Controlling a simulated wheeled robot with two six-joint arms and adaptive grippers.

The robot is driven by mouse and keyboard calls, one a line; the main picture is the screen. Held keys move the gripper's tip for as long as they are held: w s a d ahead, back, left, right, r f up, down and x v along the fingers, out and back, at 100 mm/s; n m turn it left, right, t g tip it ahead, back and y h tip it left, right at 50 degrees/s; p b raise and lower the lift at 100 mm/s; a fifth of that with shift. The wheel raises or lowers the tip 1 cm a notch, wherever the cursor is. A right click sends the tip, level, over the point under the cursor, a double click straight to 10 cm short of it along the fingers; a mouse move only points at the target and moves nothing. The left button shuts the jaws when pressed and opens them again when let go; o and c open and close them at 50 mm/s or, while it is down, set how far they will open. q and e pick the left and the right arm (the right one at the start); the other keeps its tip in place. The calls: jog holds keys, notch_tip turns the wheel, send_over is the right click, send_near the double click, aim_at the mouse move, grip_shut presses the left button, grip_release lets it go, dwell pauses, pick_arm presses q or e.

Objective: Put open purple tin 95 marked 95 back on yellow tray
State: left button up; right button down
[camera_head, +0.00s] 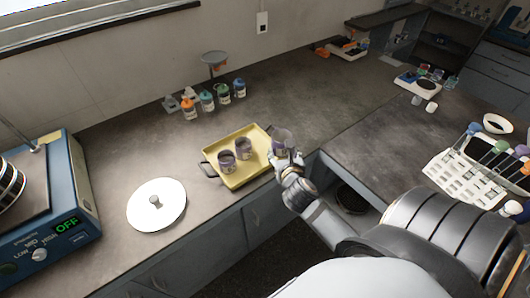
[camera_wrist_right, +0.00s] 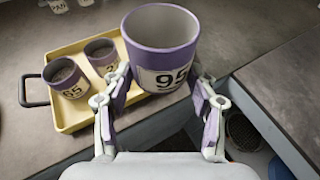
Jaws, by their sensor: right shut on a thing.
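The open purple tin 95 (camera_head: 281,138) is upright, with a white band marked 95; it also fills the top middle of the right wrist view (camera_wrist_right: 160,30). My right gripper (camera_head: 288,158) is shut on it, with one finger on each side in the wrist view (camera_wrist_right: 163,92). The tin appears by the right end of the yellow tray (camera_head: 238,184), overlapping its edge in the head view; I cannot tell its height above it. The tray's right part is partly hidden in the wrist view. My left gripper is not in view.
Two purple tins stand in the tray, one marked 65 (camera_wrist_right: 66,78) and another (camera_wrist_right: 102,55) partly hidden. Several bottles (camera_head: 207,101) stand behind. The counter's front edge is close to the tray.

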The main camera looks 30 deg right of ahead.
jog(key=shift+a+f+y, duration=0.1)
jog(key=shift+a+y, duration=0.2)
jog(key=shift+a, duration=0.05)
jog(key=shift+w+d, duration=0.1)
send_over(266, 153)
jog(key=s, duration=0.2)
jog(key=f, duration=0.8)
jog(key=shift+w+a, duration=0.2)
jog(key=shift+a, duration=0.05)
jog(key=shift+w+d+f, duration=0.1)
jog(key=shift+w+f, duration=0.2)
jog(key=shift+f, duration=0.1)
jog(key=shift+w+f+b, duration=0.15)
jog(key=shift+w+f, duration=0.1)
jog(key=shift+f, duration=0.4)
jog(key=shift+w+f+b, duration=0.15)
jog(key=shift+w+f, duration=0.1)
jog(key=shift+f, duration=1.05)
jog(key=shift+c, duration=2)
grip_release()
